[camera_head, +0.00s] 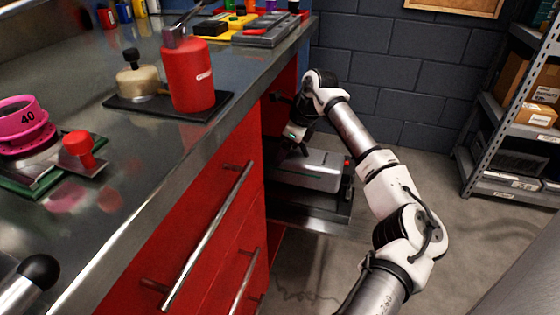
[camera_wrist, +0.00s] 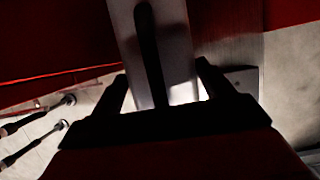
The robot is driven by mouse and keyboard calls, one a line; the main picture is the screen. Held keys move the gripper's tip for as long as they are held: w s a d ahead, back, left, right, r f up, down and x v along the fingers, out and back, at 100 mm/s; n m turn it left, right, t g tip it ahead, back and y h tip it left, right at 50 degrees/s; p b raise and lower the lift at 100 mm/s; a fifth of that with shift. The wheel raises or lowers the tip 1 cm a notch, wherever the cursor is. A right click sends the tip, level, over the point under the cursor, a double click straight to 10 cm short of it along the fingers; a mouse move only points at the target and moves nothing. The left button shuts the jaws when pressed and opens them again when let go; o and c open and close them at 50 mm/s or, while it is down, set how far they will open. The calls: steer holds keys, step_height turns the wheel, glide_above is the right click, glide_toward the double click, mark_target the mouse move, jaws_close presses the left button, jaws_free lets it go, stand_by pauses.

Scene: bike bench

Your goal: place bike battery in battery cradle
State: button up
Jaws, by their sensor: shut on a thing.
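The bike battery (camera_head: 310,172) is a silver-grey box with a green line and a red bit at its right end. It lies flat at, or just above, a dark pulled-out shelf or drawer (camera_head: 312,213) in the red cabinet; I cannot tell if it touches. My gripper (camera_head: 298,150) reaches down on the battery's top from above and is shut on it. In the wrist view the battery (camera_wrist: 180,40) is a pale block with a dark strip, between the two dark fingers (camera_wrist: 165,90). I cannot surely make out a battery cradle.
The steel bench top (camera_head: 110,180) holds a red canister (camera_head: 188,75), a beige pot (camera_head: 140,80), a pink ring marked 40 (camera_head: 22,122) and a grey tray (camera_head: 268,30) at the back. Red drawers with long handles (camera_head: 208,240) stand below. A metal shelf rack (camera_head: 500,110) is right; floor between is clear.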

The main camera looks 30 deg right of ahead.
mark_target(301, 143)
steer(key=shift+f+b, duration=0.65)
steer(key=shift+f, duration=3.35)
steer(key=shift+f, duration=0.1)
steer(key=o, duration=2)
steer(key=shift+f, duration=0.2)
steer(key=shift+r, duration=0.1)
steer(key=p+v, duration=0.2)
steer(key=v, duration=1)
